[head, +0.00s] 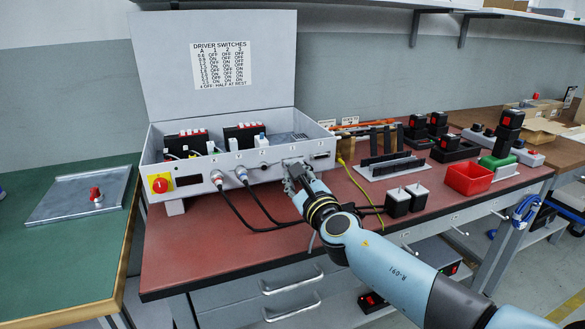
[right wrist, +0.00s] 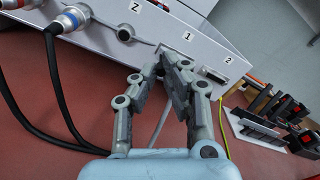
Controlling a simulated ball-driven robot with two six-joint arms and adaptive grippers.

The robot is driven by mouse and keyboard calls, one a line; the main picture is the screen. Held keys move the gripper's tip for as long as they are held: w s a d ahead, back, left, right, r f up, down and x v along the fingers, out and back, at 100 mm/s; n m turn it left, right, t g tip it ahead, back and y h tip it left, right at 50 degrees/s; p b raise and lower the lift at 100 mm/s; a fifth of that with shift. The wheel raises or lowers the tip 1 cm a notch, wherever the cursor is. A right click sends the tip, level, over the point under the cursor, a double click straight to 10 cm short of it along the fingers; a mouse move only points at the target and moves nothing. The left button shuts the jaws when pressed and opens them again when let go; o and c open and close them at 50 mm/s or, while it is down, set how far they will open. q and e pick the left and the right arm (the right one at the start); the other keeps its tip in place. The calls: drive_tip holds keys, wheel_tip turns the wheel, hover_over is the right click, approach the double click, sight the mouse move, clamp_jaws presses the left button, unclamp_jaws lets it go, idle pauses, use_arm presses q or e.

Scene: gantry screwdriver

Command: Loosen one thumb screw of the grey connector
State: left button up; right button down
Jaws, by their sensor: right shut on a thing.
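The grey connector (head: 293,162) sits at the front panel of the open grey control box (head: 245,180), mostly hidden by my right gripper. In the right wrist view its place is below the label 1, and a light grey cable (right wrist: 160,122) hangs down behind my fingers. My right gripper (head: 289,177) is at the connector. In the right wrist view the fingertips of the right gripper (right wrist: 170,62) are close together against the panel, shut on a thumb screw that the fingertips hide. My left gripper is not in view.
Two black cables with round plugs (head: 217,180) leave the panel left of my gripper. A second port (right wrist: 213,75) is to its right. Black-and-white blocks (head: 397,202) and a red bin (head: 468,179) stand further right. The red bench top in front is mostly clear.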

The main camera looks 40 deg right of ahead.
drive_tip(key=c, duration=1.6)
unclamp_jaws()
drive_tip(key=shift+d, duration=0.1)
drive_tip(key=shift+m, duration=0.3)
